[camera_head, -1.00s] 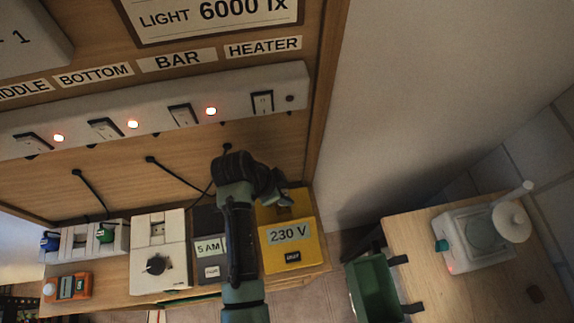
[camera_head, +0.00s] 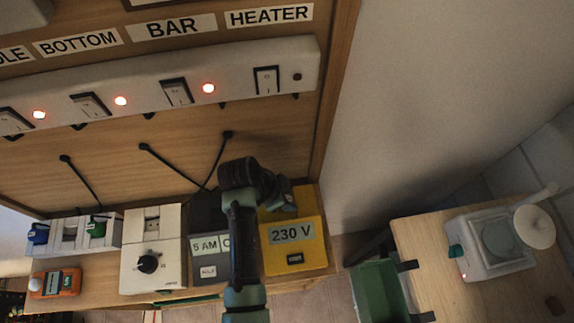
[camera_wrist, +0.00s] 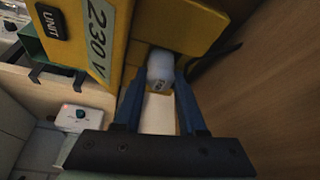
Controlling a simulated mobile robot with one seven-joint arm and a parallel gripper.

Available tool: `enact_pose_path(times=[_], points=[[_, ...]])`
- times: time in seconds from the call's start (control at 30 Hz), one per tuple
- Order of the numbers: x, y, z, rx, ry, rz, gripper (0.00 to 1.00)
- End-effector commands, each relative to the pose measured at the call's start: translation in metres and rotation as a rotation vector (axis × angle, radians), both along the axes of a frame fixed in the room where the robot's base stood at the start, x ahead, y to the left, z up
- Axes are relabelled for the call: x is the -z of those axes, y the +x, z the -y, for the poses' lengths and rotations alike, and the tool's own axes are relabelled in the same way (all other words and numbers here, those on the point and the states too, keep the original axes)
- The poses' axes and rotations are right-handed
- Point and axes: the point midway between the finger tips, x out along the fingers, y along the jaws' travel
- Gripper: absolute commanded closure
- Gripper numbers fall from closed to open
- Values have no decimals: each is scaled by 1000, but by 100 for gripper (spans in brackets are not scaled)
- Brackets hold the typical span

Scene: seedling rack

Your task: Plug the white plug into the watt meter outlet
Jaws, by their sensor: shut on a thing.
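In the wrist view my gripper (camera_wrist: 161,80) is shut on a white plug (camera_wrist: 160,64), with a blue finger on either side. The plug is up against or just in front of the yellow 230 V box (camera_wrist: 177,22); I cannot tell whether it touches. In the head view my gripper (camera_head: 278,190) is at the upper part of the yellow box (camera_head: 310,258), and the arm hides the plug. No label reads watt meter; a small orange device with a display (camera_head: 54,285) lies at the far left.
A white box with a dial (camera_head: 150,252) and a dark timer box (camera_head: 207,272) stand left of the yellow box. A switch strip (camera_head: 140,85) with lit lamps is above. A green bin (camera_head: 375,290) and a white device (camera_head: 492,245) are at the right.

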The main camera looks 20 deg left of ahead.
Motion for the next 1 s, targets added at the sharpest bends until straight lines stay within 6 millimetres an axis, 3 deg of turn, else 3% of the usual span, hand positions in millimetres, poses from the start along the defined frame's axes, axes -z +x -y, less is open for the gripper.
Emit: enact_pose_path(times=[0.23, 0.27, 0.43, 0.77, 1.0], points=[[0, 0, 0, 0, 0, 1, 100], [0, 0, 0, 0, 0, 1, 54], [0, 0, 0, 0, 0, 0, 25], [-1, 0, 0, 0, 0, 0, 25], [-25, -7, -8, -2, 3, 4, 25]])
